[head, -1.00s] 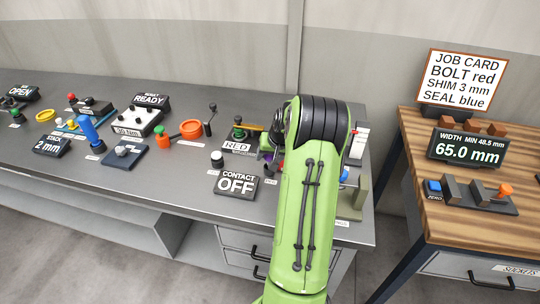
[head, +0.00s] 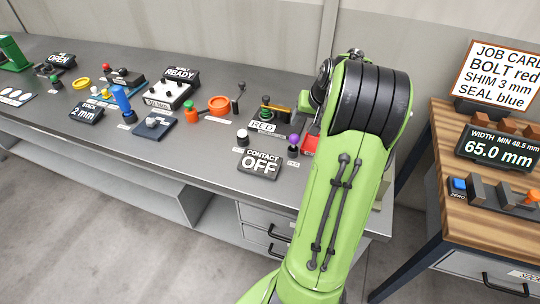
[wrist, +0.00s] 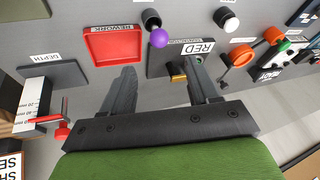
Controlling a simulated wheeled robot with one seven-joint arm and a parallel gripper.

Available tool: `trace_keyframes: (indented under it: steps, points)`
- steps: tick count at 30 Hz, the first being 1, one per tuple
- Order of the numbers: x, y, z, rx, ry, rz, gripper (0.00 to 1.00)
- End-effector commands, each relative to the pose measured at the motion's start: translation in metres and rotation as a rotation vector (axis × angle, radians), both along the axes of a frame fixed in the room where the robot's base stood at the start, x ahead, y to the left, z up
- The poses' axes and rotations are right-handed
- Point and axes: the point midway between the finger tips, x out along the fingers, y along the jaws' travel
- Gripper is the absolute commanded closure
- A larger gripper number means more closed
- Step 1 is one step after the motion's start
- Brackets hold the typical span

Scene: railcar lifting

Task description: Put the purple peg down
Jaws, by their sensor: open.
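In the head view my arm hides the gripper's fingers.
A red REWORK tray (wrist: 114,45) is left of the peg in the wrist view, and the RED sign (wrist: 200,47) is right of it. A wooden table (head: 450,112) is at the right.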

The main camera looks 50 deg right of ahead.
Motion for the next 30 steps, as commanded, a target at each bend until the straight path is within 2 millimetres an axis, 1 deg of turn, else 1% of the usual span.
trace_keyframes:
  steps: [2, 4, 5, 6, 7, 8, 9, 11, 12, 13, 14, 15, 16, 18, 21, 24, 30]
  points:
    - [0.005, 0.009, 0.005, -0.007, 0.005, 0.019, 0.4]
    - [0.017, 0.037, 0.018, -0.028, 0.02, 0.074, 0.4]
    - [0.023, 0.057, 0.026, -0.041, 0.03, 0.109, 0.4]
    - [0.03, 0.087, 0.039, -0.062, 0.043, 0.163, 0.4]
    - [0.033, 0.112, 0.048, -0.08, 0.054, 0.206, 0.4]
    - [0.034, 0.138, 0.056, -0.097, 0.063, 0.251, 0.4]
    - [0.032, 0.172, 0.066, -0.12, 0.073, 0.307, 0.4]
    - [0.021, 0.222, 0.079, -0.154, 0.079, 0.395, 0.4]
    - [0.009, 0.254, 0.085, -0.176, 0.078, 0.455, 0.4]
    - [-0.003, 0.277, 0.089, -0.192, 0.074, 0.5, 0.4]
    - [-0.016, 0.298, 0.091, -0.205, 0.069, 0.546, 0.4]
    - [-0.036, 0.321, 0.092, -0.22, 0.058, 0.605, 0.4]
    - [-0.05, 0.336, 0.091, -0.228, 0.048, 0.646, 0.4]
    - [-0.08, 0.36, 0.085, -0.239, 0.028, 0.729, 0.4]
    - [-0.108, 0.375, 0.076, -0.241, 0.007, 0.806, 0.4]
    - [-0.118, 0.38, 0.071, -0.24, 0.0, 0.835, 0.4]
    - [-0.118, 0.38, 0.071, -0.24, 0.0, 0.837, 0.4]
